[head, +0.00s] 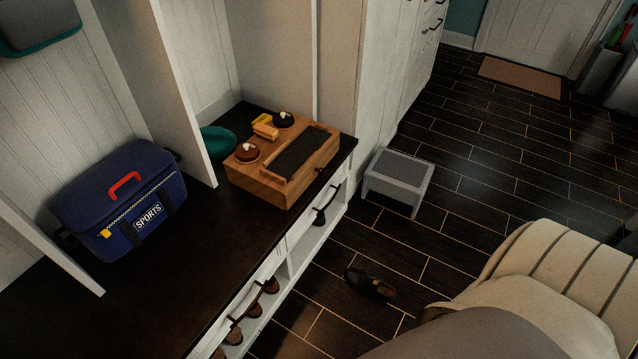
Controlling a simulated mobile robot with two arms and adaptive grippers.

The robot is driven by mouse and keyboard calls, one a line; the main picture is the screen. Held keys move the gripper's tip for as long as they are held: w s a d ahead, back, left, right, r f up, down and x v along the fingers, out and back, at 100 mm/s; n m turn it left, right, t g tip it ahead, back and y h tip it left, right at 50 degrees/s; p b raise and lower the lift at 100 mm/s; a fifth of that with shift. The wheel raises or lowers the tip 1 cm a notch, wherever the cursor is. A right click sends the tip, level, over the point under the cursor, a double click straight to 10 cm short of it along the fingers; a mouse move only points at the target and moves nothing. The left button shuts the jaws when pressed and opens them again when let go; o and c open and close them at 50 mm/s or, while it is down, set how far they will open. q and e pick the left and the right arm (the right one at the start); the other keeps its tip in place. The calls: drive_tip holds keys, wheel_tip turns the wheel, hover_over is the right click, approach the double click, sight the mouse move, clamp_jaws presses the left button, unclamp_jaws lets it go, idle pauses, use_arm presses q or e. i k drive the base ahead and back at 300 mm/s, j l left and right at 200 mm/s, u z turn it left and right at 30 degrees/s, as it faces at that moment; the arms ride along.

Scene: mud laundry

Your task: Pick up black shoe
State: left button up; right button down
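A single black shoe (370,284) lies on the dark floor, in front of the white bench and left of a large pale beige shape at the lower right. It appears to rest on its sole, with its opening facing up. Several brown shoes (253,309) sit in the open cubby under the bench. Neither of my grippers shows in the head view, so I cannot see whether they hold anything.
The dark-topped bench (240,262) holds a blue sports bag (122,198) and a wooden shoe-care box (283,160). A grey step stool (398,178) stands beside it. A brown doormat (519,77) lies by the far door. The tiled floor between is mostly clear.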

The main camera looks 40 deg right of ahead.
sight(357, 279)
drive_tip(key=l+u, duration=0.3)
drive_tip(key=u, duration=0.2)
drive_tip(key=l+u, duration=0.3)
drive_tip(key=u, duration=0.15)
drive_tip(key=k+l+u, duration=0.15)
drive_tip(key=l+u, duration=0.15)
drive_tip(key=u, duration=0.2)
drive_tip(key=k+l, duration=0.15)
drive_tip(key=l, duration=0.2)
drive_tip(key=k+l, duration=0.2)
drive_tip(key=l, duration=0.15)
drive_tip(key=k+l, duration=0.15)
drive_tip(key=l, duration=0.2)
drive_tip(key=k+l, duration=0.15)
drive_tip(key=l, duration=0.2)
drive_tip(key=k+l, duration=0.2)
drive_tip(key=l, duration=0.15)
drive_tip(key=k+l, duration=0.15)
drive_tip(key=l, duration=0.2)
